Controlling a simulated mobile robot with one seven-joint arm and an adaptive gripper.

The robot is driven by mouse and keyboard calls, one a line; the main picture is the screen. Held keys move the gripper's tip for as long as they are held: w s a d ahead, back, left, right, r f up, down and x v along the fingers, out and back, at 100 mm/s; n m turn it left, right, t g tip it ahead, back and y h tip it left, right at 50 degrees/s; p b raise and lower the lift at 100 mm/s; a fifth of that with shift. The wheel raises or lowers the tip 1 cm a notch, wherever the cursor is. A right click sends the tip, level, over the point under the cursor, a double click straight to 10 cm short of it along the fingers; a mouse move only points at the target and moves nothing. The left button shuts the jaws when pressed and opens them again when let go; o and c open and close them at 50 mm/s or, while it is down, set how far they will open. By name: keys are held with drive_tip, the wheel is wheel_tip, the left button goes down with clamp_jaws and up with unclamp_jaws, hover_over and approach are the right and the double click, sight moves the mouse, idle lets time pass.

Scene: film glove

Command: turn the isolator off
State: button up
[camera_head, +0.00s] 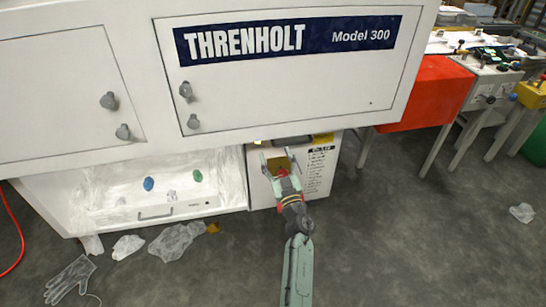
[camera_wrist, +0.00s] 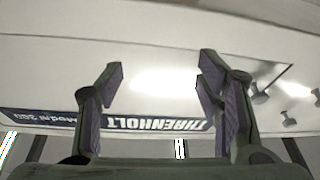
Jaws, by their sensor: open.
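My gripper (camera_head: 280,164) is open and empty in the head view, in front of a low white panel (camera_head: 318,172) under the Threnholt cabinet. A yellow patch and a printed label show on that panel beside the gripper. The isolator cannot be made out for certain; my gripper and arm cover part of the panel. In the wrist view my gripper (camera_wrist: 158,80) has its two fingers wide apart with nothing between them. Behind them is the white cabinet front with its name strip (camera_wrist: 150,122) upside down.
The overhanging white cabinet (camera_head: 290,80) has grey latches. A glove (camera_head: 70,280) and crumpled film (camera_head: 176,241) lie on the floor. A red unit (camera_head: 425,93) stands right; floor at lower right is mostly clear.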

drive_tip(key=shift+s+a+r+y, duration=0.15)
drive_tip(key=shift+a+r, duration=0.2)
drive_tip(key=shift+r, duration=0.25)
drive_tip(key=shift+s+a+r+y, duration=0.15)
drive_tip(key=shift+a+r, duration=0.15)
drive_tip(key=shift+r, duration=0.25)
drive_tip(key=shift+w, duration=0.1)
